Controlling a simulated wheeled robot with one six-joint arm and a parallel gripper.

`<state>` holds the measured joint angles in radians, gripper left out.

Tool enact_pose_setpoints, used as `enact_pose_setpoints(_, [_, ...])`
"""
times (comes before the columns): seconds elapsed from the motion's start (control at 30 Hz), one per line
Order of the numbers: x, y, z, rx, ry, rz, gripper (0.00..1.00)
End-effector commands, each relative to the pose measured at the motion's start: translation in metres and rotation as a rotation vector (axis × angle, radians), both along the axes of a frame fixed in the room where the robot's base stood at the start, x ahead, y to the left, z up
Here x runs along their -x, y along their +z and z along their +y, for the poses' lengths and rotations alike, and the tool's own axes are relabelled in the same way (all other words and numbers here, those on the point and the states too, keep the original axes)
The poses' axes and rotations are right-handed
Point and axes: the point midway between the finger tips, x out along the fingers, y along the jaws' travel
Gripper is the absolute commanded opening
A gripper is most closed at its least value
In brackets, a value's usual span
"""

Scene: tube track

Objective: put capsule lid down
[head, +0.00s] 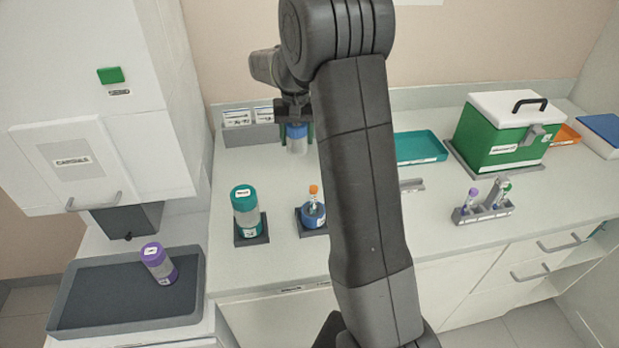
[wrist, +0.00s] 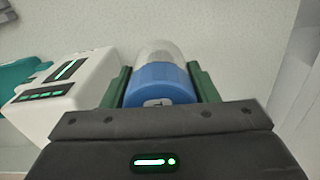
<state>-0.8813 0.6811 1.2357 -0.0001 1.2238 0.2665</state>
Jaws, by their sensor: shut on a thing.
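My gripper (head: 297,130) is shut, with its green fingers on either side of a blue cap (head: 296,131) that has a clear, cylinder-like part (head: 298,146) beyond it. The cap (wrist: 160,84) and the clear part (wrist: 161,52) also show in the wrist view, between the fingers. They are over the back of the counter; I cannot tell whether they touch it. I cannot tell whether this blue piece is the capsule lid.
A teal tray (head: 421,147), a green box (head: 500,138) and a tube rack (head: 483,212) are to the right. A white device (wrist: 68,95) is at left in the wrist view.

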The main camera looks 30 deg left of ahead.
Motion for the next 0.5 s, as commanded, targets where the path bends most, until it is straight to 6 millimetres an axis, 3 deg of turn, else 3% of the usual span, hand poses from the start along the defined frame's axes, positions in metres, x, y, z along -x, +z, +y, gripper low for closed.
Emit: enact_pose_setpoints(0.5, [-0.002,-0.065,0.005,0.001,-0.005,0.0,0.22])
